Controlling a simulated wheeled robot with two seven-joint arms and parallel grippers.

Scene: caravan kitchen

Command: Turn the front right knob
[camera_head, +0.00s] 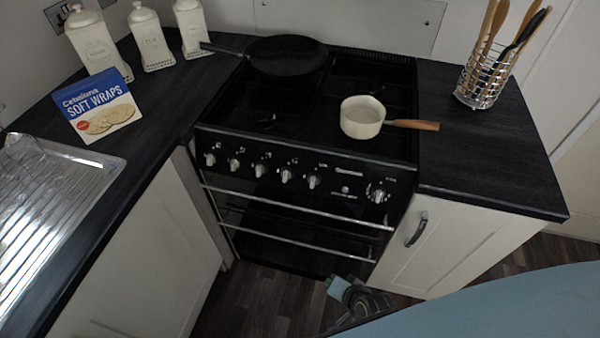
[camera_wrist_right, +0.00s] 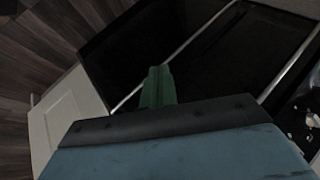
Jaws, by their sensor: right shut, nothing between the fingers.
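The black cooker (camera_head: 330,150) has a row of silver knobs along its front panel. Several sit close together on the left, such as this one (camera_head: 313,182), and a single knob (camera_head: 377,195) sits apart at the right end. All knobs are untouched. In the right wrist view a few knobs (camera_wrist_right: 312,113) show dimly at the right edge. My right gripper (camera_head: 352,296) is low in front of the cooker, below the oven door handles and well apart from the knobs. Its green fingers (camera_wrist_right: 157,87) are together and empty in the wrist view. My left gripper is not in view.
A cream pan (camera_head: 362,118) with a wooden handle stands on the hob, its handle reaching over the right worktop. Two oven handle bars (camera_head: 300,208) cross the front. A white cupboard (camera_head: 440,245) with a dark handle is to the right. A utensil basket (camera_head: 485,80) stands behind.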

